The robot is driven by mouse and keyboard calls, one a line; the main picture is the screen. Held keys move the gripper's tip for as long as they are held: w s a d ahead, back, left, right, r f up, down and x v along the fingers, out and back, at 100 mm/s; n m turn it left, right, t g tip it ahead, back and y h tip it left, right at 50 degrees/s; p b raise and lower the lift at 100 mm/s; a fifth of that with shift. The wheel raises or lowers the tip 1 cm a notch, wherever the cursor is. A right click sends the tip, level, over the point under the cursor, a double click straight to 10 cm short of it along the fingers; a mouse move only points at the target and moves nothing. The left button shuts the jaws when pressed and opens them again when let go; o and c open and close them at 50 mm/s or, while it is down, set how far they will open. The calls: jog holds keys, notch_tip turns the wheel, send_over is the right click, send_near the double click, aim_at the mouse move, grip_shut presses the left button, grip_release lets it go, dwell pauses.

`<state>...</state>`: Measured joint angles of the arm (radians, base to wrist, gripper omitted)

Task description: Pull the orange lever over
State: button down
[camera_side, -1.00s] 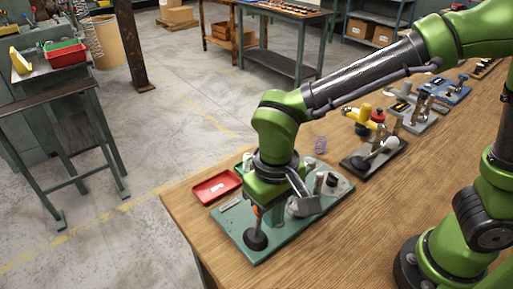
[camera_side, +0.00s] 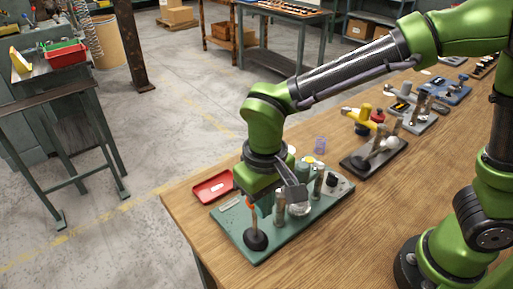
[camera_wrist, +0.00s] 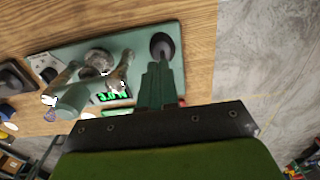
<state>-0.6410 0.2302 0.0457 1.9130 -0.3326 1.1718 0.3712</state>
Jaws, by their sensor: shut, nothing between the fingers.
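The orange lever (camera_side: 250,203) stands roughly upright from a round black base on the green plate (camera_side: 228,226) in the side view. Its orange upper part shows just below my wrist. My gripper (camera_side: 265,207) is shut and empty, pointing down beside the lever on its right; I cannot tell whether they touch. In the wrist view the shut fingers of my gripper (camera_wrist: 158,72) point toward the black base (camera_wrist: 162,45), and the orange part cannot be made out.
Metal posts (camera_side: 280,208) and a round metal part stand on the plate right of my gripper. A red tray (camera_side: 213,187) lies behind the plate. A green-digit display (camera_wrist: 110,97) shows in the wrist view.

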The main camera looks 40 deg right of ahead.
jog(key=shift+w+f, duration=0.1)
jog(key=shift+w, duration=0.9)
jog(key=shift+w+f, duration=0.25)
jog(key=shift+w, duration=0.85)
jog(key=shift+w+f, duration=0.25)
jog(key=shift+w, duration=0.25)
jog(key=shift+s, duration=0.15)
